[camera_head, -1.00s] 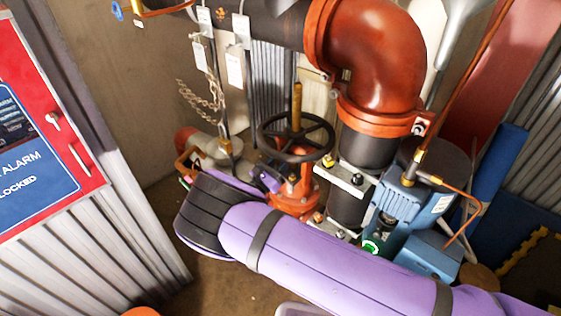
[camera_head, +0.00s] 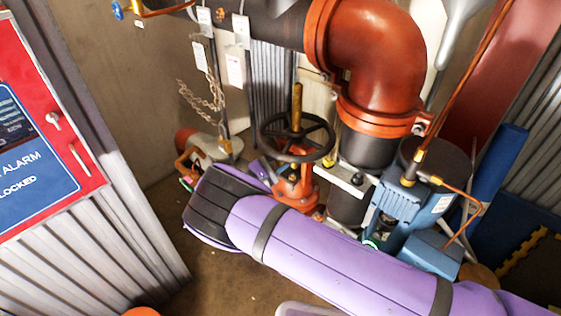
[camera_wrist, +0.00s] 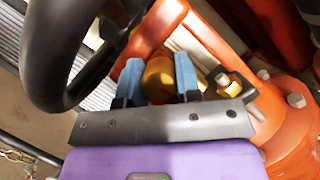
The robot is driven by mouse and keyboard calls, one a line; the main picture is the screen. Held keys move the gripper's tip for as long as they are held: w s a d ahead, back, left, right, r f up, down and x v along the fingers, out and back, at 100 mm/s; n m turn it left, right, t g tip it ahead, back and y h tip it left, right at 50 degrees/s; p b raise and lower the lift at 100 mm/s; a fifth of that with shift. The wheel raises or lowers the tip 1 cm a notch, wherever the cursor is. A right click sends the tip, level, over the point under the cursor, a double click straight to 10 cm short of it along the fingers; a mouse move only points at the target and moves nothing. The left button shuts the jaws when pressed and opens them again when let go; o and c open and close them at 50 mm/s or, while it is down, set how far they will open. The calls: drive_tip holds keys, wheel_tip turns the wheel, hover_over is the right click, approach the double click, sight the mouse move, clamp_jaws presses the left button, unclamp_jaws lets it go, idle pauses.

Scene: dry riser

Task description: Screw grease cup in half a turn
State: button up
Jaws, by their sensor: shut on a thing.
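The grease cup (camera_wrist: 157,82) is a rounded brass piece on the orange valve body, seen in the wrist view. My gripper (camera_wrist: 158,74) has its two blue fingers on either side of the cup and is shut on it. The fingers partly cover the cup, and its thread is hidden. In the head view the orange valve (camera_head: 295,187) stands under a black handwheel (camera_head: 298,155). My purple arm reaches in front of it and hides the cup and fingertips there.
The handwheel rim (camera_wrist: 52,60) is close at the left of my gripper in the wrist view. A brass fitting (camera_wrist: 225,82) and orange flange (camera_wrist: 295,125) are at the right. A blue pump (camera_head: 405,210) stands right of the valve. A red alarm panel (camera_head: 45,130) is at the left.

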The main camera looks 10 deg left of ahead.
drive_tip(key=shift+m, duration=0.4)
drive_tip(key=o, duration=0.9)
drive_tip(key=v, duration=1.1)
drive_tip(key=shift+r, duration=0.1)
